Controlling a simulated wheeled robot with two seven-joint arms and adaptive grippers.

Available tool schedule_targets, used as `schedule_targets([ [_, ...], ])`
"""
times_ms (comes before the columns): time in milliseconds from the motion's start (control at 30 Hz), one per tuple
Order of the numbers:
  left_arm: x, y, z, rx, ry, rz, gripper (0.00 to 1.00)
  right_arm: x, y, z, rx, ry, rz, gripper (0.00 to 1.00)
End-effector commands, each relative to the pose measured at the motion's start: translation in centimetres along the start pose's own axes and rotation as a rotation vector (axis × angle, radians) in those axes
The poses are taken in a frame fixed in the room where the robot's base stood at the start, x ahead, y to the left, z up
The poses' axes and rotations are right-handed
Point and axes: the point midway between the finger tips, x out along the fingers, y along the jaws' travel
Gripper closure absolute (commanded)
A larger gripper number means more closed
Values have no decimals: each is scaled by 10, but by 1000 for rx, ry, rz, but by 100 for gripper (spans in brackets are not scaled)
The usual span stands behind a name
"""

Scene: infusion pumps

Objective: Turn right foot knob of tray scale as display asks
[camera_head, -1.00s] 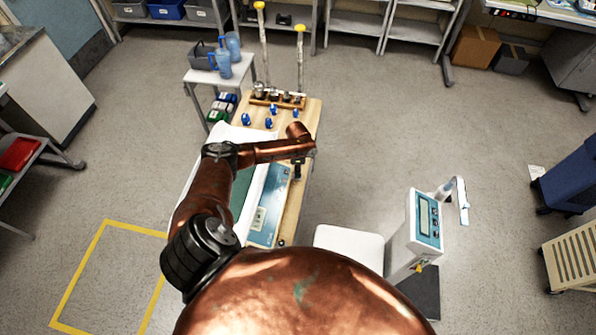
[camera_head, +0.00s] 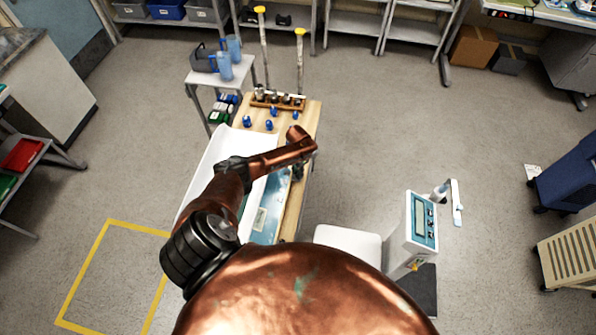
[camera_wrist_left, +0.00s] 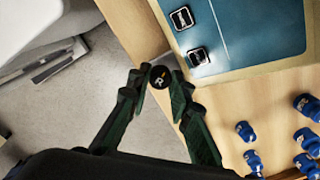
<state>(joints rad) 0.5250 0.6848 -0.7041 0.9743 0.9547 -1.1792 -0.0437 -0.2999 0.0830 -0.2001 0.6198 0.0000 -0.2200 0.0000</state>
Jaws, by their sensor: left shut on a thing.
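The tray scale shows in the head view as a white tray (camera_head: 219,157) with a blue front panel (camera_head: 270,205) on a wooden table, partly hidden by my left arm. In the left wrist view, the blue panel (camera_wrist_left: 240,40) carries two small square dark-framed parts. The right foot knob (camera_wrist_left: 160,77), round and black with a light "R" and a small orange mark, sits beside the panel's corner. My left gripper (camera_wrist_left: 158,84) is shut on it, with a finger on each side. In the head view, the gripper (camera_head: 297,173) is mostly under my wrist. I cannot read the display's request. My right gripper is out of view.
Several blue knobbed pieces (camera_head: 247,121) stand on the wooden tabletop (camera_head: 308,120), with a rack of metal weights (camera_head: 278,99) behind them. A white scale with a blue display panel (camera_head: 422,220) stands at the right.

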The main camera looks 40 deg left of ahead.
Motion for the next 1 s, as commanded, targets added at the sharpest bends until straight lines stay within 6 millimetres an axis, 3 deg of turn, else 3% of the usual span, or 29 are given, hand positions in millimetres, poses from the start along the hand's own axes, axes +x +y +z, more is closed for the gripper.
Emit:
schedule_targets([
  [400, -1, -1, -1, -170, 1, -2, 100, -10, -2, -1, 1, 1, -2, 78],
  [900, -1, -2, -1, -185, 2, -3, 100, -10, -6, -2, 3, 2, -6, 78],
  [933, -1, -2, -1, -185, 2, -3, 79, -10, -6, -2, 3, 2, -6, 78],
  [1000, -1, -2, -1, -185, 2, -3, 74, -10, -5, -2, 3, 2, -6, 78],
])
